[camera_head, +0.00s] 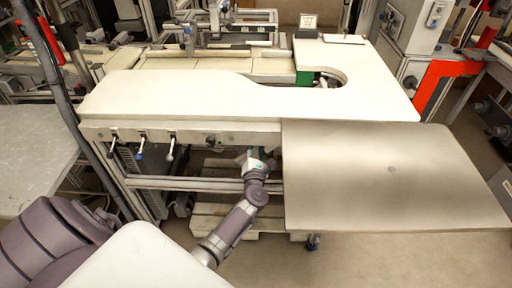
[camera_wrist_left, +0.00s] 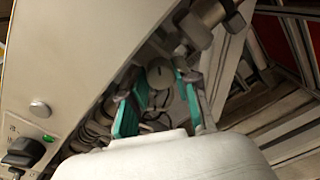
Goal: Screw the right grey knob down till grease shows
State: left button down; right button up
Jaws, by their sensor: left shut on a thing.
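My left gripper (camera_head: 252,157) reaches under the front edge of the cream bench, left of the brown-grey board. In the left wrist view, its teal-padded fingers (camera_wrist_left: 160,88) stand on both sides of a round grey knob (camera_wrist_left: 160,73) with a mark on its face. The gripper is shut on this knob. In the head view the knob is hidden by the gripper and the bench edge. I cannot make out any grease around the knob. My right gripper is not in view.
Several small levers (camera_head: 171,148) hang from the front of the bench (camera_head: 190,97), left of my gripper. The board (camera_head: 390,175) juts out at the right. The wrist view shows a panel with a grey button (camera_wrist_left: 40,108) and a black control (camera_wrist_left: 24,152).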

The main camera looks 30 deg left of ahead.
pick_arm(q)
jog(key=m+p, duration=0.2)
jog(key=m, duration=0.7)
jog(key=m+p, duration=0.2)
jog(key=m, duration=0.7)
jog(key=m+p, duration=0.1)
jog(key=m, duration=0.9)
jog(key=shift+s+f+p, duration=0.1)
jog(key=shift+f+p, duration=0.15)
jog(key=shift+p, duration=0.15)
jog(key=shift+m, duration=0.3)
jog(key=c, duration=0.8)
grip_release()
jog(key=shift+c, duration=0.2)
